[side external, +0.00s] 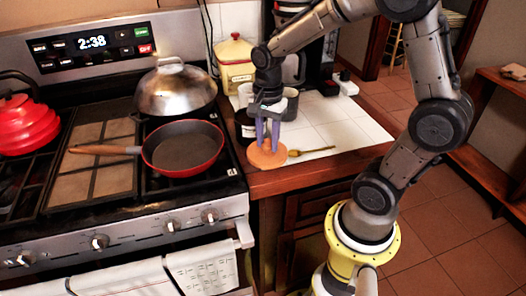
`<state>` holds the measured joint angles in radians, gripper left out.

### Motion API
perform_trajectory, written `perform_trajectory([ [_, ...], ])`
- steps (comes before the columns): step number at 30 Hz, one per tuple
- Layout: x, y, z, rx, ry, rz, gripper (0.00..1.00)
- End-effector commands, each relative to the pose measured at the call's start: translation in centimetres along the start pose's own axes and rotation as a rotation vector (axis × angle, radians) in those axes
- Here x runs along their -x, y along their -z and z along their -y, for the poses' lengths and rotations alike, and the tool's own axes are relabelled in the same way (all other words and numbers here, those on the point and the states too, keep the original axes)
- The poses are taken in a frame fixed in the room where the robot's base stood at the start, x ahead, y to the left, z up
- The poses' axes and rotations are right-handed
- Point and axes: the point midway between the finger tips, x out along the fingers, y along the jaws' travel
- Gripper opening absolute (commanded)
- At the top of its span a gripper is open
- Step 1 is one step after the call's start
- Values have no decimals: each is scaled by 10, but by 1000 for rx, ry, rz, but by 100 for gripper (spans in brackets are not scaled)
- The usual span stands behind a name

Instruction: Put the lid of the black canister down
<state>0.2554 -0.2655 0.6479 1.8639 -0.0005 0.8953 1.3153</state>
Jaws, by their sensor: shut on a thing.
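My gripper (267,142) points down over the counter to the right of the stove. Its purple-grey fingers are shut on the round orange-brown lid (268,158) from above. The lid is level, at the counter's front wooden edge; I cannot tell whether it touches the surface. The black canister (243,127) stands just behind and left of the lid, partly hidden by my gripper.
A gold spoon (311,151) lies on the white tiles right of the lid. A yellow canister with a red lid (235,62) and a coffee maker (300,45) stand behind. A red pan (184,150) and a domed steel lid (175,88) are on the stove (105,185). Tiles at right are clear.

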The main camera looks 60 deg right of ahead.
Motion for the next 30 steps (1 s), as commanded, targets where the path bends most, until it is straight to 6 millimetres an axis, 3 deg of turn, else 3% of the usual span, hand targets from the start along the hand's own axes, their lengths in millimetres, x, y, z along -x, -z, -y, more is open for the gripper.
perform_trajectory([
  [8, -21, 4, 16, 0, -2, 1, 0],
  [14, -46, 4, 15, 0, -2, 1, 0],
  [27, -52, 4, 15, 0, -1, 0, 0],
  [28, -52, 4, 15, 0, 0, 0, 39],
  [30, -52, 4, 15, 0, 0, 0, 52],
])
